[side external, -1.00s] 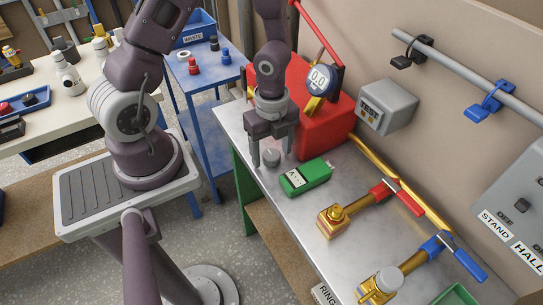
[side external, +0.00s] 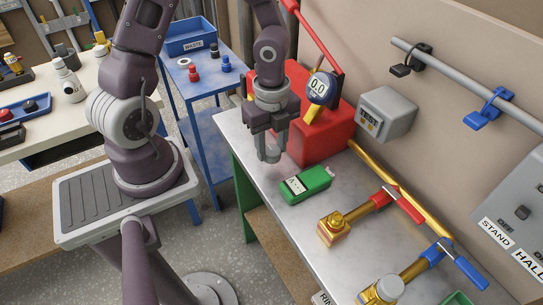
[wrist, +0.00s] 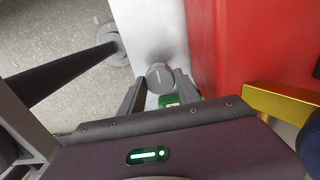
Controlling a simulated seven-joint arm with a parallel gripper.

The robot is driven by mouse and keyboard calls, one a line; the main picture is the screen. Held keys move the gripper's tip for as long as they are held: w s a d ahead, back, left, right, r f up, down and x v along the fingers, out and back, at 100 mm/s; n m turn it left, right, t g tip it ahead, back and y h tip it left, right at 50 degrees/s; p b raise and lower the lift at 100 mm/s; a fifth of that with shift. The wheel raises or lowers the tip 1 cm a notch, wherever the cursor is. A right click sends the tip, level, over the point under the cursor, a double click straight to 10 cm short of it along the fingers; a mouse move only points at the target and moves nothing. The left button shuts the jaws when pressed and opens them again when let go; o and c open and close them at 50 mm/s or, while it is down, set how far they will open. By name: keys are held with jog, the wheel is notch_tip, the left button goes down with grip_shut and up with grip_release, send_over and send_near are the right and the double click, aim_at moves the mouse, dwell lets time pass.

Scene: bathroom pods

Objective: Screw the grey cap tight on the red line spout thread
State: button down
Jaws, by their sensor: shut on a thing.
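The grey cap (side external: 272,154) is between the fingers of my gripper (side external: 271,150), which is shut on it. Cap and gripper appear slightly above the left part of the metal bench (side external: 260,195). In the wrist view the round top of the cap (wrist: 159,76) shows between the two fingertips (wrist: 158,90). The red line spout (side external: 335,224) is a brass fitting with a bare upright thread, right of and nearer the camera than my gripper. Its red lever valve (side external: 398,203) is on the pipe behind it.
A green device (side external: 306,185) lies on the bench between my gripper and the red line spout. A red box with a gauge (side external: 320,88) stands behind my gripper. A blue-levered line (side external: 440,245) at the front has a pale cap (side external: 389,287) on its spout.

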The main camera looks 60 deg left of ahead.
notch_tip(320, 180, up, 16)
jog(key=f, duration=0.1)
jog(key=m, duration=0.6)
send_over(338, 217)
notch_tip(338, 217, down, 4)
jog(key=shift+f, duration=0.4)
jog(key=shift+f, duration=2.9)
jog(key=shift+f, duration=1.1)
